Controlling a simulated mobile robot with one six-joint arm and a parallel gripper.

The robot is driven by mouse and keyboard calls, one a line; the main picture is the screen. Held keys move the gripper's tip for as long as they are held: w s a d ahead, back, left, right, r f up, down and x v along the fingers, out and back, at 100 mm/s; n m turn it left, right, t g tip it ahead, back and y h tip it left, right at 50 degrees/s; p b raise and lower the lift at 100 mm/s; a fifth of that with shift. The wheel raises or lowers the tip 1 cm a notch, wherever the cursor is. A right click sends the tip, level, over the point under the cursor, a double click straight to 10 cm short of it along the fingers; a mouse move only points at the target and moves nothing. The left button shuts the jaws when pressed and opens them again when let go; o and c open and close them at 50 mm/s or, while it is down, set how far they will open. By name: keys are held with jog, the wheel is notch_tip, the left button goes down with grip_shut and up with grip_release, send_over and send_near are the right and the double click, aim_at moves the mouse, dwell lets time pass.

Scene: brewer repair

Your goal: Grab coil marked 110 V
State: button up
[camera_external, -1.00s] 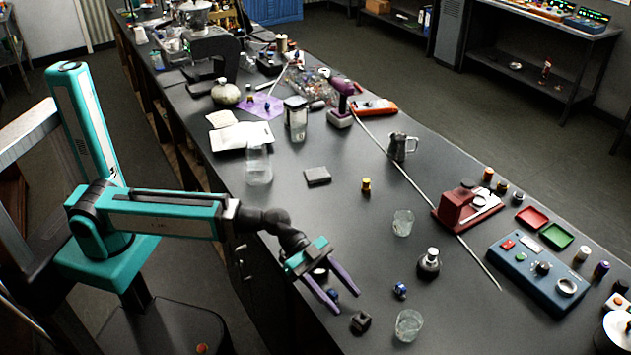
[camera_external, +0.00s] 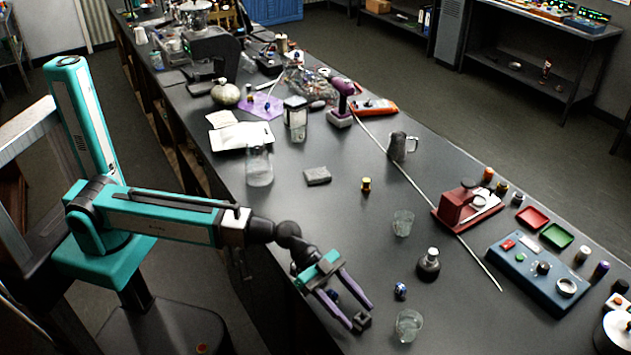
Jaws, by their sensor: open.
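No marking of 110 V can be read on any coil in this view. Small spool-like pieces that may be coils stand on the bench: a gold and dark one (camera_external: 366,184) near the middle, an orange-topped one (camera_external: 488,174) and a dark one (camera_external: 502,187) behind the red device, a pale one (camera_external: 581,256) and a purple one (camera_external: 601,270) at the right. My gripper (camera_external: 361,316) is open with purple fingers, low over the bench's near edge. A small dark block (camera_external: 362,322) lies at its fingertips; I cannot tell whether they touch.
A small blue ball-like piece (camera_external: 400,290), a glass (camera_external: 408,325) and a dark flask (camera_external: 428,265) stand right of my gripper. Farther right are a red device (camera_external: 460,207), a blue control box (camera_external: 538,272), and red (camera_external: 532,217) and green (camera_external: 556,235) trays. A thin rod crosses the bench.

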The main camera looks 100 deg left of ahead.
aim_at(363, 312)
jog(key=shift+p+x, duration=0.6)
jog(key=shift+x, duration=1.15)
jog(key=shift+c, duration=0.3)
jog(key=c, duration=1.1)
jog(key=shift+c, duration=0.2)
jog(key=shift+r+b, duration=0.75)
jog(key=shift+r, duration=0.85)
jog(key=s, duration=0.1)
jog(key=s+b, duration=0.1)
jog(key=s, duration=0.3)
jog(key=shift+s+a+r, duration=0.1)
jog(key=shift+a+r, duration=0.15)
jog(key=shift+a, duration=0.1)
jog(key=shift+s+b, duration=0.2)
jog(key=shift+b, duration=1.15)
jog(key=s+b, duration=0.1)
jog(key=b, duration=0.3)
